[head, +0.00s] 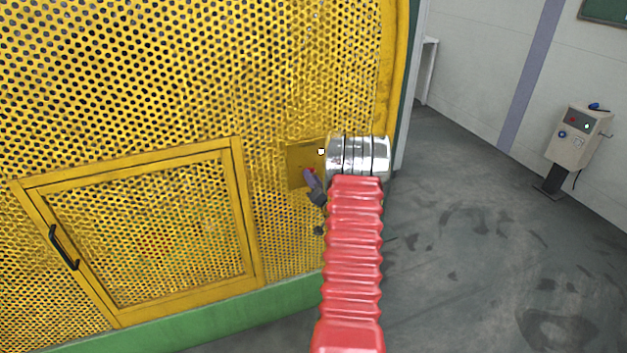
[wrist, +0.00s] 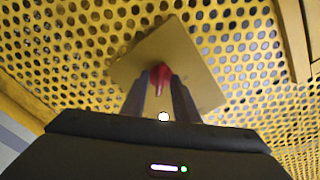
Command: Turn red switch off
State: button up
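The red switch (wrist: 160,76) sits on a square yellow plate (wrist: 195,62) fixed to a perforated yellow panel. In the wrist view my gripper (wrist: 160,82) has its two dark fingers apart, one on each side of the switch, with the tips close to it. I cannot tell whether they touch it. In the head view the plate (head: 298,158) is right of the panel's door. My gripper (head: 311,178) is at the plate, and only a small bit of red shows by its tips. My wrist and arm hide the area to the right.
The yellow perforated panel (head: 150,70) fills the left, with a framed door (head: 140,230) and black handle (head: 63,247). A green base (head: 220,318) runs below. A grey control box (head: 580,136) stands at the far right. The grey floor (head: 480,230) between is clear.

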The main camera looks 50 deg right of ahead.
jog(key=shift+c, duration=0.3)
jog(key=c, duration=0.6)
jog(key=shift+d, duration=0.15)
grip_shut()
jog(key=shift+s, duration=0.1)
